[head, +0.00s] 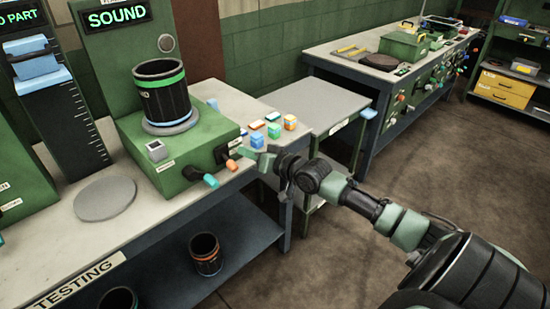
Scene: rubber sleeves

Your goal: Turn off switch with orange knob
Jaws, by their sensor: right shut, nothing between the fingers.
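The switch with the orange knob (232,165) is on the front face of the green box (186,150) under the SOUND sign. The knob sticks out toward the front, near the box's right corner. A switch with a teal knob (211,181) sits just left of it. My right gripper (250,160) is shut and empty, just right of the orange knob; I cannot tell whether they touch. My right arm reaches in from the lower right. My left gripper is not in view.
A black cup with a green band (163,97) stands on the box. Several small coloured blocks (273,130) lie on the bench behind my gripper. A grey side table (318,100) stands to the right. The floor (440,165) at right is clear.

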